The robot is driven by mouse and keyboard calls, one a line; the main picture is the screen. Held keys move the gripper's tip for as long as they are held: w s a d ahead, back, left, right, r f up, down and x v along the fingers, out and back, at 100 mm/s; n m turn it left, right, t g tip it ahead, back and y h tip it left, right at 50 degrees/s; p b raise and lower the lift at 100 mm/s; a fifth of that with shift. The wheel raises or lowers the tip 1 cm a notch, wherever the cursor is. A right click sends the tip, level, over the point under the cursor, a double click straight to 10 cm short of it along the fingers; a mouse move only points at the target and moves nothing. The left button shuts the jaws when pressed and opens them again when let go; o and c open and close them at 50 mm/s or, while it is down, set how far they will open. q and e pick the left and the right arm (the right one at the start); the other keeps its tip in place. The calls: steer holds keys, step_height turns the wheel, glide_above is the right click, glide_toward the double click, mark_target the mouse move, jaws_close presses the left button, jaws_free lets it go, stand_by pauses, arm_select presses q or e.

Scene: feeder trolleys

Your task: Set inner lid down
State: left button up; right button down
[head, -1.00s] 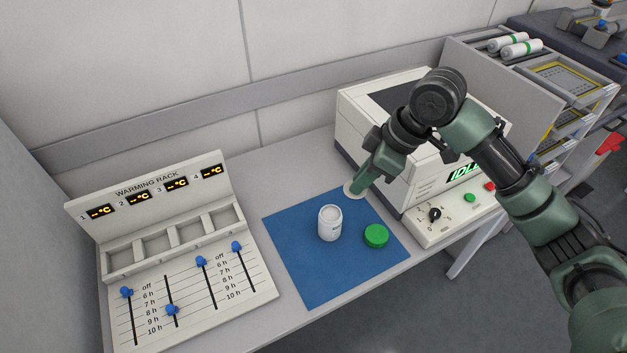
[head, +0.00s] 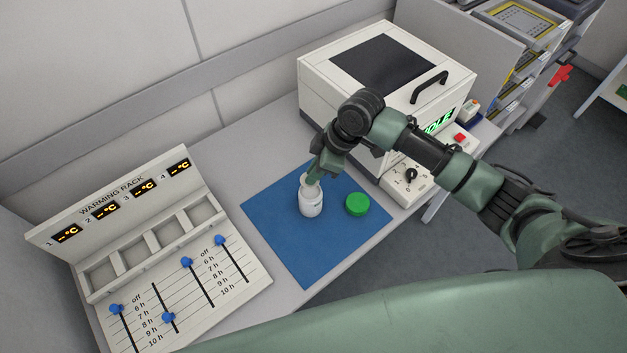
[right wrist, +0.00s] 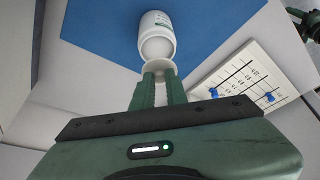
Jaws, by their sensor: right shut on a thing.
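A white jar (head: 311,203) stands upright on a blue mat (head: 290,254); its open top faces my right wrist camera, where the jar (right wrist: 157,24) shows beyond the fingers. The green screw cap (head: 357,204) lies on the mat right of the jar. My left gripper is not in view.
A warming rack (head: 120,212) with blue sliders stands left of the mat. A white machine (head: 325,95) with a dark top panel and control knob stands behind and right. The front part of the mat is clear. Shelves (head: 500,40) are at the back right.

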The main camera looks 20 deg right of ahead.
mark_target(314, 192)
step_height(314, 192, down, 5)
steer(key=shift+r+p, duration=0.1)
steer(key=shift+p, duration=0.25)
steer(key=shift+f, duration=0.3)
steer(key=shift+f, duration=0.15)
steer(key=c, duration=1.7)
jaws_free()
steer(key=shift+r, duration=0.25)
steer(key=shift+d+r, duration=0.2)
steer(key=shift+r, duration=0.15)
steer(key=b+v, duration=0.2)
steer(key=v, duration=0.9)
